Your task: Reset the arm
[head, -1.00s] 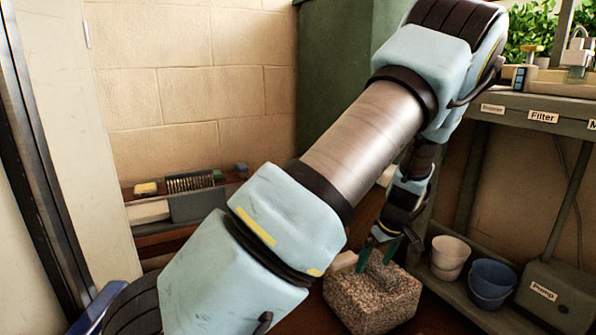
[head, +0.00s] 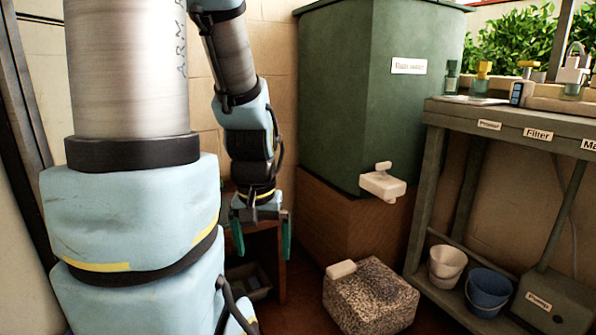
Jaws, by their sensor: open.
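My arm fills the left of the head view. My gripper (head: 262,240) hangs pointing down at the centre-left, in front of a low brown table. Its two green fingers are spread apart with nothing between them. It is well clear of the speckled stone block (head: 372,300) on the floor to its right. A small pale piece (head: 341,269) lies on the left of the block's top.
A green water tank (head: 385,110) stands on a brown base behind, with a white tap (head: 383,184) low on its front. A workbench (head: 508,118) stands right, with a white bucket (head: 447,265), a blue bucket (head: 489,291) and a pump box (head: 553,300) below.

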